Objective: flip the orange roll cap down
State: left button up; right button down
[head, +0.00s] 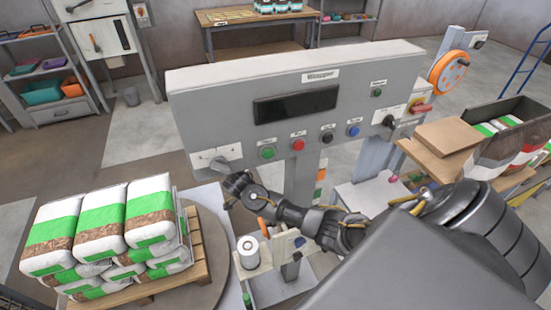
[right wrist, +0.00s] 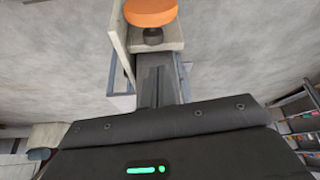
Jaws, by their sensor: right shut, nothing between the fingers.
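A round orange cap (right wrist: 150,12) shows at the top edge of the right wrist view, above a short dark stub on a pale bracket. My right gripper (right wrist: 155,88) is shut and empty, its dark fingers pointing toward the bracket. In the head view my right gripper (head: 228,174) is near the lower left corner of the grey control panel (head: 190,100). Below my arm is a white roll (head: 248,251) on a small pale carriage, with a small orange piece (head: 263,226) by it, partly hidden by the arm. I cannot tell the cap's tilt. My left gripper is out of view.
A pallet (head: 195,262) stacked with white and green bags stands at the left. The panel with its buttons is close above my right arm. A large orange wheel (head: 449,74) is at the back right. A cardboard box (head: 450,134) sits on a table at the right.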

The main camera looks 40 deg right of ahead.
jog(key=shift+d, duration=0.1)
jog(key=x, duration=0.9)
jog(key=shift+d+f, duration=0.25)
jog(key=shift+f, duration=0.1)
dwell(0.3)
